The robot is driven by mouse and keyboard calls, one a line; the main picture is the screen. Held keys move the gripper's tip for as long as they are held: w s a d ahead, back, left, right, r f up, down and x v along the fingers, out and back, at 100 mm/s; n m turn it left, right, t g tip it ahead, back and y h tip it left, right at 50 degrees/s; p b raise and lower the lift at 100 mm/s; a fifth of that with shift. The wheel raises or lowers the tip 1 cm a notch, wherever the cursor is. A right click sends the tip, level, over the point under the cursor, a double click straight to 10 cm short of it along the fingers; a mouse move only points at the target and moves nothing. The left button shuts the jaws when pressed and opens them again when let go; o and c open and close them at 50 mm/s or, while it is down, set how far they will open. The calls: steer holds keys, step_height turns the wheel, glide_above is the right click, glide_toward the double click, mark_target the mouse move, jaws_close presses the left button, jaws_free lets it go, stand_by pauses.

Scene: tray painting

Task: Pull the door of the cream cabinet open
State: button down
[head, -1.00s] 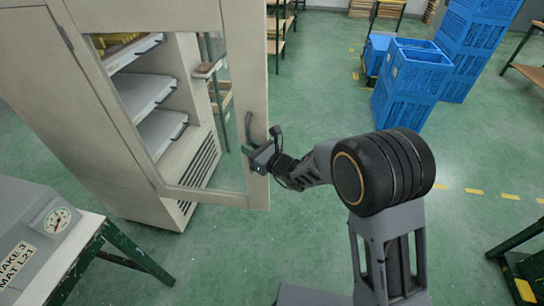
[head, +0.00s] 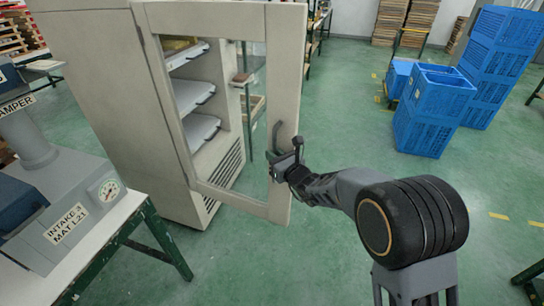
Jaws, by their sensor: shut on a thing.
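The cream cabinet (head: 90,110) stands at the left in the head view. Its framed glass door (head: 284,70) is partly open, hinged at its left side and swung out from the body. White shelves (head: 190,93) show through the glass. A dark upright handle (head: 276,136) is on the door's right stile. My gripper (head: 279,164) is at the lower part of this handle and shut on it. The fingertips are small and partly hidden by the gripper's own body.
Blue crates (head: 428,115) are stacked at the upper right. Green floor (head: 340,110) is clear between the door and crates.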

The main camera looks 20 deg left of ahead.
steer(key=c, duration=1.2)
jaws_free()
steer(key=shift+d, duration=0.15)
steer(key=shift+c, duration=0.2)
steer(key=shift+o, duration=0.7)
steer(key=shift+s, duration=0.1)
steer(key=b+v, duration=0.1)
steer(key=v, duration=1.2)
steer(key=shift+s+d, duration=0.2)
steer(key=shift+s, duration=0.05)
steer(key=shift+f, duration=0.1)
